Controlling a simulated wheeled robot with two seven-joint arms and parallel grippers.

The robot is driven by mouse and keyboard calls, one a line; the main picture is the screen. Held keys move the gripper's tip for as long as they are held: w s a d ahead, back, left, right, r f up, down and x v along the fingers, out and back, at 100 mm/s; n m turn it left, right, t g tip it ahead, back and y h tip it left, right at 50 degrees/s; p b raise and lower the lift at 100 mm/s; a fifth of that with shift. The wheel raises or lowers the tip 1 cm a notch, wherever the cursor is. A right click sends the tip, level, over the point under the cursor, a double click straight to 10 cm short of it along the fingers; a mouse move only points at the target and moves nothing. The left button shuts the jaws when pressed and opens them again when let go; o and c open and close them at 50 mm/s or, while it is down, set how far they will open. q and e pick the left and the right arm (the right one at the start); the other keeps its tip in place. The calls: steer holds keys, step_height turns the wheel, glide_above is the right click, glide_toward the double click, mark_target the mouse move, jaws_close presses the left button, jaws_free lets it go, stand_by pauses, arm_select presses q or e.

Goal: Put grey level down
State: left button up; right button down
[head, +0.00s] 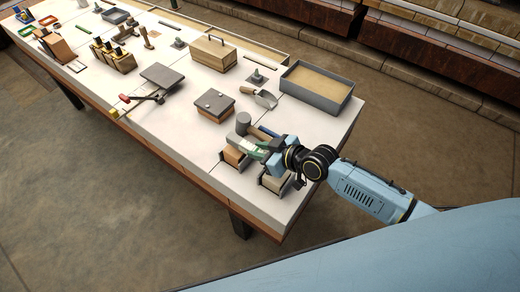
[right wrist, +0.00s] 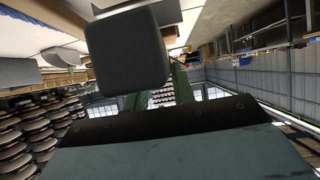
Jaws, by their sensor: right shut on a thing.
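My right gripper (head: 252,149) reaches in from the right over the near right end of the table, low above the blocks there. It is shut on a grey thing, which I take to be the grey level. In the right wrist view the grey level (right wrist: 128,50) is a dark, rounded square end close to the camera, in front of two green bars. In the head view the gripper covers much of this spot, and I cannot tell whether the level touches anything below. My left gripper is out of view.
A grey cylinder (head: 243,118) and tan blocks in dark holders (head: 275,183) are close around the gripper. White tabletop is bare left of the holders (head: 195,150).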

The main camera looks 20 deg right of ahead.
steer(key=shift+f+b, duration=0.45)
steer(key=shift+f, duration=0.1)
steer(key=c, duration=1.2)
jaws_free()
steer(key=shift+o, duration=0.2)
steer(key=shift+r+p, duration=0.7)
steer(key=shift+r, duration=0.1)
steer(key=p+v, duration=0.1)
steer(key=v, duration=1.1)
steer(key=shift+f, duration=0.2)
